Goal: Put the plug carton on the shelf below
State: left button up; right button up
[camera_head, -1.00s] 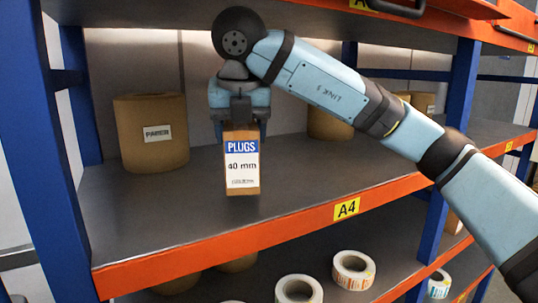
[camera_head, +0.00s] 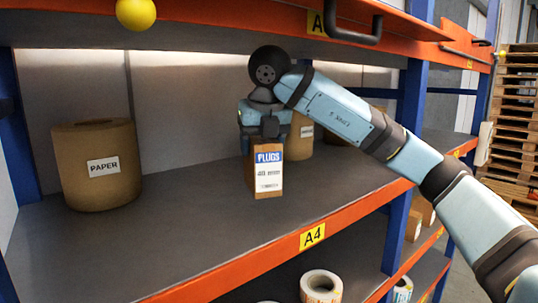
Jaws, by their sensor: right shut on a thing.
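My right gripper (camera_head: 265,138) comes down from above and is shut on the top of the carton. The carton is upright, above or on the grey shelf board (camera_head: 190,235) marked A4; I cannot tell whether its base touches. The lower shelf (camera_head: 345,262) shows partly below the orange front beam. My left gripper is not in view.
A brown paper roll (camera_head: 97,170) stands at the left on the A4 shelf, and another roll (camera_head: 299,137) is behind my gripper. A label roll (camera_head: 321,287) lies on the lower shelf. A yellow ball (camera_head: 136,14) and a dark handle (camera_head: 356,30) are at the upper beam. Pallets (camera_head: 512,120) are stacked at the right.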

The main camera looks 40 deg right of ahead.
jog(key=shift+w+d, duration=0.1)
jog(key=shift+d, duration=0.95)
notch_tip(320, 180, down, 3)
jog(key=shift+f+p, duration=0.15)
jog(key=shift+p, duration=0.45)
jog(key=shift+f, duration=0.25)
jog(key=o, duration=1.1)
jog(key=shift+r, duration=0.1)
